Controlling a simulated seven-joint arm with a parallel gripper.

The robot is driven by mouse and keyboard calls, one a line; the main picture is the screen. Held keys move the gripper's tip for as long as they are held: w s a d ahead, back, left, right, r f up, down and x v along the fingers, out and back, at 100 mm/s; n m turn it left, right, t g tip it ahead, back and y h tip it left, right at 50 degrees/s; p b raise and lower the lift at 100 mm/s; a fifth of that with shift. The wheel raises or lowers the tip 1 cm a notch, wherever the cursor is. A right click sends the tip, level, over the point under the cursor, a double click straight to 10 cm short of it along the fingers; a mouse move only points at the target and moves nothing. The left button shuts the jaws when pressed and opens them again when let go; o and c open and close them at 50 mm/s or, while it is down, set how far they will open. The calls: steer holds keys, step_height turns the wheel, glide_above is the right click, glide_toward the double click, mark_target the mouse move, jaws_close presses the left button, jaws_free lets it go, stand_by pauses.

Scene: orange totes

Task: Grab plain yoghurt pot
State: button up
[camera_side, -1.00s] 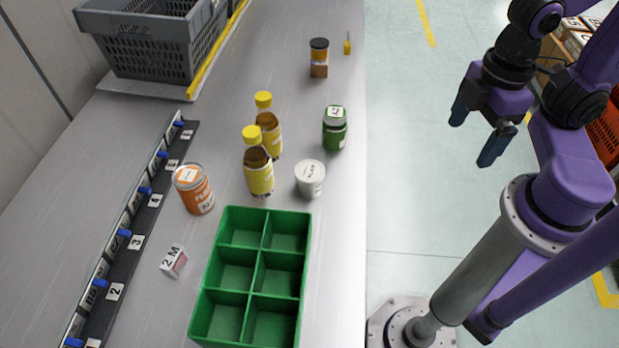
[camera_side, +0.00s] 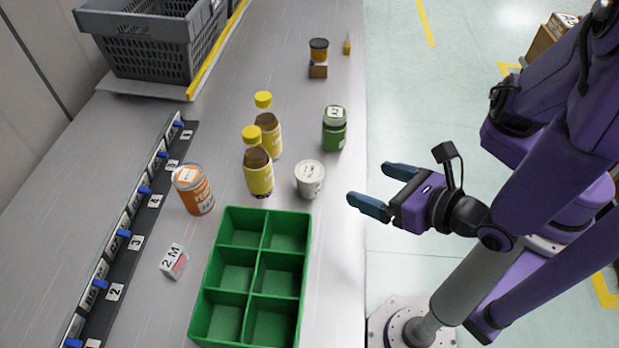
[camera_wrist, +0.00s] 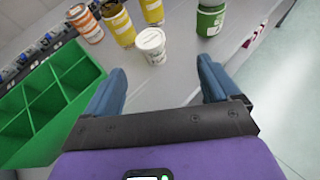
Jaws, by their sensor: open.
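The white yoghurt pot (camera_side: 309,180) with a printed label stands upright on the grey table, right of the two yellow-capped bottles and behind the green divided tray. In the wrist view the pot (camera_wrist: 152,45) shows whole, ahead of my fingers and a little left of the middle between them. My gripper (camera_side: 377,189) is open and empty, at the table's right edge, to the right of the pot and apart from it. Its blue fingers point left toward the table. In the wrist view the two fingers of my gripper (camera_wrist: 160,85) stand wide apart with bare table between them.
Two yellow-capped bottles (camera_side: 258,172) stand close left of the pot. A green-labelled jar (camera_side: 335,130) stands behind it to the right. The green tray (camera_side: 308,228) lies in front. An orange can (camera_side: 196,194) is further left. The table right of the pot is clear.

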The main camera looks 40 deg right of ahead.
mark_target(313, 174)
steer(key=shift+n+y, duration=0.5)
steer(key=shift+a+f+x, duration=0.1)
steer(key=shift+a+x, duration=0.05)
steer(key=shift+x, duration=1.75)
steer(key=shift+a+f+x, duration=0.1)
steer(key=shift+a+x, duration=0.1)
steer(key=shift+x, duration=1.75)
steer(key=shift+a+f+x, duration=0.1)
steer(key=shift+a+x, duration=0.05)
steer(key=shift+x, duration=1.75)
steer(key=shift+f+x, duration=0.15)
steer(key=shift+x, duration=1.25)
steer(key=shift+f+x, duration=0.1)
steer(key=shift+x, duration=1.25)
steer(key=shift+s+a, duration=0.1)
steer(key=shift+s, duration=0.05)
steer(key=c, duration=1.1)
